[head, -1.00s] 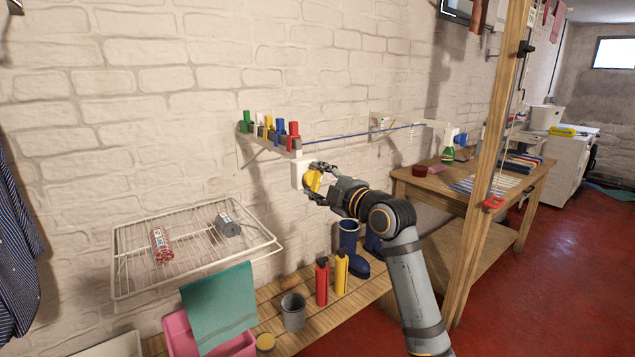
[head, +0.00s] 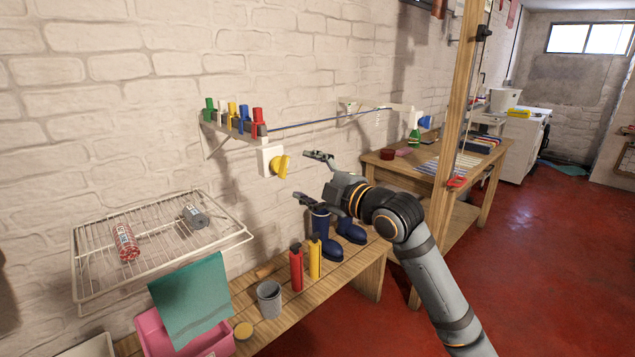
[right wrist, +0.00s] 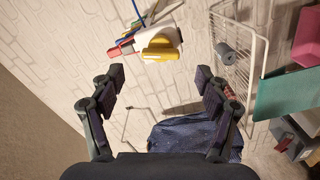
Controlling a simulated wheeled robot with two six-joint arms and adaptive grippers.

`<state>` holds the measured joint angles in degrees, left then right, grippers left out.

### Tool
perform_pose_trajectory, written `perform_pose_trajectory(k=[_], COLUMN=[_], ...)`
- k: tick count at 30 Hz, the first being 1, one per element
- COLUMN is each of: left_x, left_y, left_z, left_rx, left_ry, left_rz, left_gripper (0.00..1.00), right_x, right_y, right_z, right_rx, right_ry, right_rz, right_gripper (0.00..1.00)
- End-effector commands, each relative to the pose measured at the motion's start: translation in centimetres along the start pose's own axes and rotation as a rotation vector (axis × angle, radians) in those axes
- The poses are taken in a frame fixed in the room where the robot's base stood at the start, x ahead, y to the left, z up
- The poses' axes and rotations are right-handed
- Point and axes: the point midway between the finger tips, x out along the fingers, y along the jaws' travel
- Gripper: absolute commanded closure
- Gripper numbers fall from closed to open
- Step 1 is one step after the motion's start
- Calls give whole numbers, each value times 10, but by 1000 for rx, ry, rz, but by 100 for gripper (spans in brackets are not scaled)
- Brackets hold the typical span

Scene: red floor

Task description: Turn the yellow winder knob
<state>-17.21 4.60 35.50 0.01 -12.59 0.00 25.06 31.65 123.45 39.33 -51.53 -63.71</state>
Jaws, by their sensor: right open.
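The yellow winder knob (head: 281,166) sits on a white box (head: 266,160) on the brick wall, below the right end of a small shelf with coloured pegs. My right gripper (head: 311,177) is open and empty, to the right of the knob and apart from it. In the right wrist view the knob (right wrist: 160,48) shows beyond and above the two spread fingers (right wrist: 160,82), with nothing between them. My left gripper is not in view.
A white wire rack (head: 160,245) with two rolls is on the wall at left. A wooden bench (head: 335,283) below holds bottles, a grey cup and blue boots. A wooden post (head: 456,150) and table (head: 390,172) stand at right. A blue line runs along the wall.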

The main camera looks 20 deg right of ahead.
Motion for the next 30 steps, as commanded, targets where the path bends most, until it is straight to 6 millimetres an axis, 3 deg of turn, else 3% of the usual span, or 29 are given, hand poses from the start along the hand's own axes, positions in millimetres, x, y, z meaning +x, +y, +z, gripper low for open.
perform_pose_trajectory(k=[3,12,30], left_x=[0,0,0], left_y=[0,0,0], left_z=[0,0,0], left_rx=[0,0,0], left_ry=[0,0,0], left_rz=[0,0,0], left_gripper=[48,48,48], right_x=[-18,-39,-42], right_y=[-2,0,-1], right_z=[1,1,-2], right_rx=[-10,-4,1], right_ry=[-4,-3,4], right_rz=[-6,-1,-3], right_gripper=[25,25,25])
